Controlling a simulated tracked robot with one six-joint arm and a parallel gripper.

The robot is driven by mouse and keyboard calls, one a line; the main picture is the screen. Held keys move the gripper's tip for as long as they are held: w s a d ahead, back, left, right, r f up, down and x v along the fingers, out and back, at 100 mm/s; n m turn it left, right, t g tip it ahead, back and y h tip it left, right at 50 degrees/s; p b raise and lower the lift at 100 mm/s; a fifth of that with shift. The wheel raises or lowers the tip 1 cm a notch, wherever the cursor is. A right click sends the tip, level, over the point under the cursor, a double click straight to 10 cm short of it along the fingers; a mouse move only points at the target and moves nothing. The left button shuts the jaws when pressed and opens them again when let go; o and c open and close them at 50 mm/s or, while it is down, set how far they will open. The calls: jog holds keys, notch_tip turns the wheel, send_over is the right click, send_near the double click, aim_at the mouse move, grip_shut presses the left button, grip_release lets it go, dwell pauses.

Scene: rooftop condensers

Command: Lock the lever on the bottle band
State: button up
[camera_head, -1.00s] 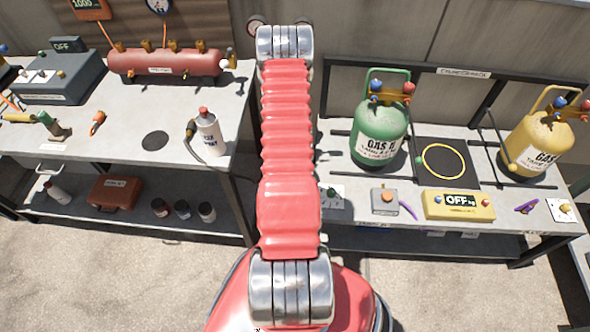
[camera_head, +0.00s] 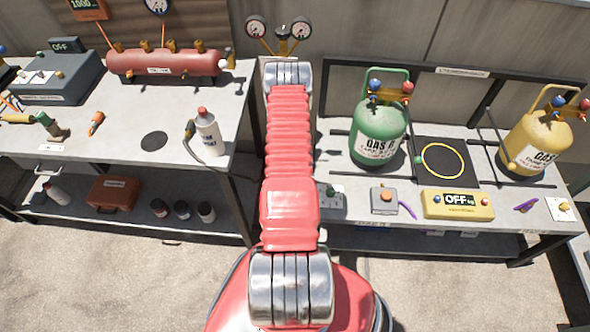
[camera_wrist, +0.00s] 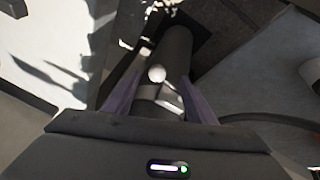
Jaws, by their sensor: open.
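The green gas bottle (camera_head: 379,128) stands upright on the right bench, and the yellow gas bottle (camera_head: 538,143) stands upright farther right. Dark bars lie beside both bottles; I cannot make out a band or lever for certain in the head view. In the wrist view, a dark round bar (camera_wrist: 177,55) with a pale ball knob (camera_wrist: 156,74) lies beyond and between the two fingers of my gripper (camera_wrist: 158,100). The fingers are apart. I cannot tell whether they touch the bar. My arm hides the gripper in the head view.
A black pad with a yellow ring (camera_head: 442,160) lies between the bottles. A yellow OFF box (camera_head: 458,204) and a grey button box (camera_head: 384,200) sit at the bench front. The left bench holds a red tank (camera_head: 165,63) and a white spray bottle (camera_head: 208,134). A gap separates the benches.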

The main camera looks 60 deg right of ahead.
jog(key=shift+x, duration=1.35)
grip_shut()
